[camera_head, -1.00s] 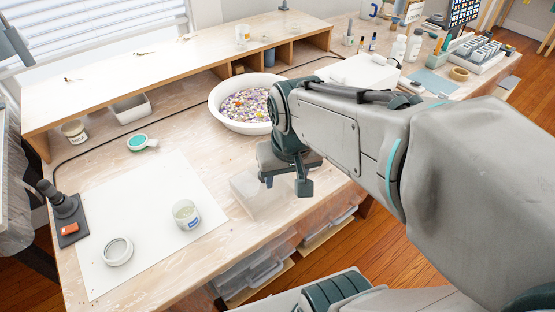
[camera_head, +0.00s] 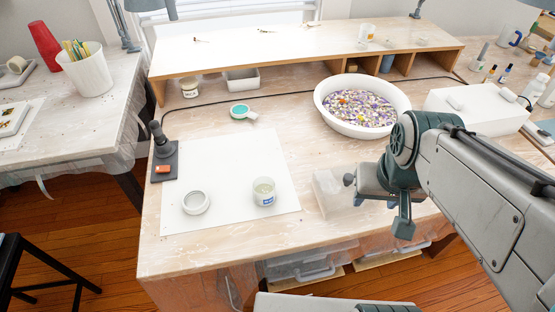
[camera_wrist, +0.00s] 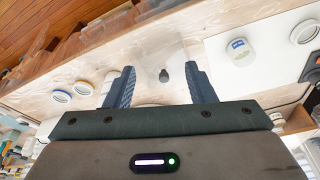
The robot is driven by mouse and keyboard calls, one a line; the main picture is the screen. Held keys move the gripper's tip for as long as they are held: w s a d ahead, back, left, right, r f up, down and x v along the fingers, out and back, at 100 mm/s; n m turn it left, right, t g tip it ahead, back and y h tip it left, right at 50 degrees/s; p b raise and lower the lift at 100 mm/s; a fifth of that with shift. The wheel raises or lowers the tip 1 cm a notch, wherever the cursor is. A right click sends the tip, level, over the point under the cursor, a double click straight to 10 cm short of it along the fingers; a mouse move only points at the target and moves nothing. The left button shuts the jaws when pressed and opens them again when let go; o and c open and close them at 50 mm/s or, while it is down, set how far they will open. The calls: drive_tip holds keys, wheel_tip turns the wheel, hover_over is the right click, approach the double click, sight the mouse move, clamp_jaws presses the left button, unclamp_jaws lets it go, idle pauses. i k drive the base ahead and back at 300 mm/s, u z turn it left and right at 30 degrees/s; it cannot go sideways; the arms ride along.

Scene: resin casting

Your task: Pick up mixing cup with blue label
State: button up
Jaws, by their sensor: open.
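The mixing cup with the blue label (camera_head: 264,192) stands upright on a white sheet (camera_head: 230,221) on the workbench. It is translucent, and the label faces the front. In the wrist view the cup (camera_wrist: 239,50) shows at upper right, outside the jaws. My gripper (camera_head: 377,204) is right of the cup, near the bench's front edge and beside a clear box (camera_head: 328,192). In the wrist view my gripper (camera_wrist: 160,77) has its two fingers spread apart with nothing held between them.
A round white-rimmed lid or dish (camera_head: 196,203) sits left of the cup. A black stand (camera_head: 164,160), a teal strainer-like piece (camera_head: 241,112) and a white bowl of coloured bits (camera_head: 361,128) lie around. The sheet between cup and stand is mostly bare.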

sight(264, 191)
drive_tip(key=u, duration=1.15)
drive_tip(key=k, duration=0.15)
drive_tip(key=z, duration=0.95)
drive_tip(key=i, duration=0.5)
drive_tip(key=z, duration=0.05)
